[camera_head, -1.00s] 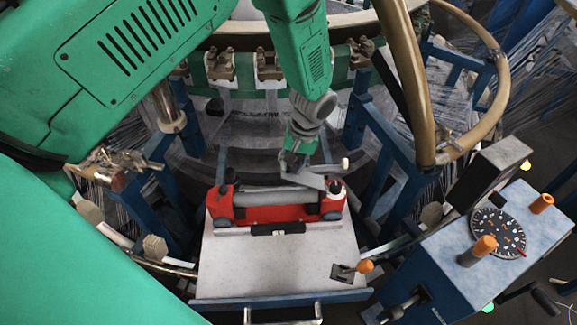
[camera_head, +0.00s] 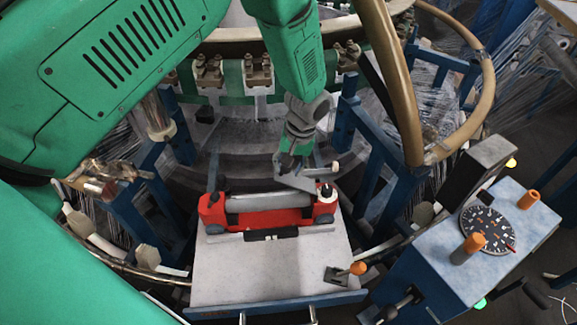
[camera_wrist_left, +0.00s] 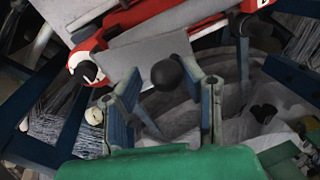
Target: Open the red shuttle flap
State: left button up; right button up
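The red shuttle (camera_head: 265,217) lies on the pale grey table plate, with a grey cylinder along its length. It also shows in the left wrist view (camera_wrist_left: 92,62), upper left. My left gripper (camera_head: 294,166) is above and behind the shuttle's right half. In the left wrist view its two blue-grey fingers (camera_wrist_left: 165,100) are apart, so it is open. A black ball knob (camera_wrist_left: 168,74) shows between them, in front of a flat grey panel (camera_wrist_left: 140,50) by the shuttle. Contact with the knob cannot be told. My right gripper is in neither view.
The pale table plate (camera_head: 270,275) carries a lever with an orange knob (camera_head: 357,268). A blue control box (camera_head: 450,255) with a dial (camera_head: 488,231) stands at right. Blue frame posts and the brown ring (camera_head: 400,90) surround the work spot.

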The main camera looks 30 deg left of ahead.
aim_at(297, 181)
pick_arm(q)
jog(key=shift+r, duration=0.1)
jog(key=shift+d+r, duration=0.1)
jog(key=shift+r, duration=0.2)
notch_tip(297, 181, up, 11)
jog(key=w+d, duration=0.1)
jog(key=d, duration=0.1)
dwell(0.3)
jog(key=shift+f, duration=0.1)
